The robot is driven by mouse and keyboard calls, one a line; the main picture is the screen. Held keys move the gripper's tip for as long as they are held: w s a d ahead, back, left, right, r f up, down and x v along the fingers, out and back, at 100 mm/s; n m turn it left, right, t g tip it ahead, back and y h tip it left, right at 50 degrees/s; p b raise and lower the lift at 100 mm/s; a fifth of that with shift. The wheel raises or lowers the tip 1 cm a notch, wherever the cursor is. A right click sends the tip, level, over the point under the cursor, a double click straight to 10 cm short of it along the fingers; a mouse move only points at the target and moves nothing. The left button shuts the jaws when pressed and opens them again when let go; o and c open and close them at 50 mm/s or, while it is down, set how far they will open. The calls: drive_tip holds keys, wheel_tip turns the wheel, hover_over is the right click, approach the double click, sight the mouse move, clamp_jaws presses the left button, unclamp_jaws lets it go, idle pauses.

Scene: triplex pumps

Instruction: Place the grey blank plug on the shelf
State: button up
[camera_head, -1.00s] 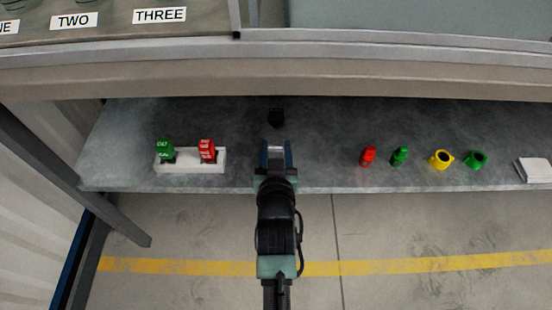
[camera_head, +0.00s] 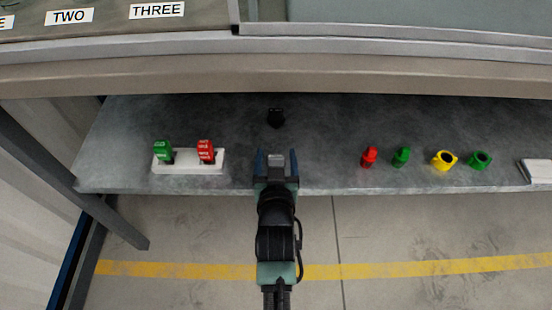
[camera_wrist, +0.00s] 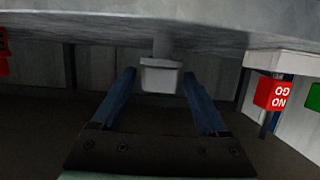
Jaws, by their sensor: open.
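The grey blank plug (camera_head: 276,159) is near the front edge of the grey shelf (camera_head: 330,145). In the wrist view the plug (camera_wrist: 161,76) is a small pale grey block on a narrower neck that meets the shelf surface (camera_wrist: 110,25), which shows at the top of that picture. My gripper (camera_head: 276,153) is open around the plug. In the wrist view its two blue fingers (camera_wrist: 160,90) stand apart, one on each side, with a gap to the plug on both sides.
A black part (camera_head: 275,117) sits behind the plug. A white holder (camera_head: 190,168) with green and red tagged pieces stands left. Red (camera_head: 369,157), green (camera_head: 401,157), yellow (camera_head: 444,160) and another green part (camera_head: 480,160) stand right, before a white block (camera_head: 538,172). A beam (camera_head: 300,75) runs above the shelf.

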drive_tip(key=shift+s+r, duration=0.1)
drive_tip(key=shift+r, duration=0.15)
drive_tip(key=p+v, duration=0.4)
drive_tip(key=v, duration=0.8)
drive_tip(key=shift+f, duration=0.1)
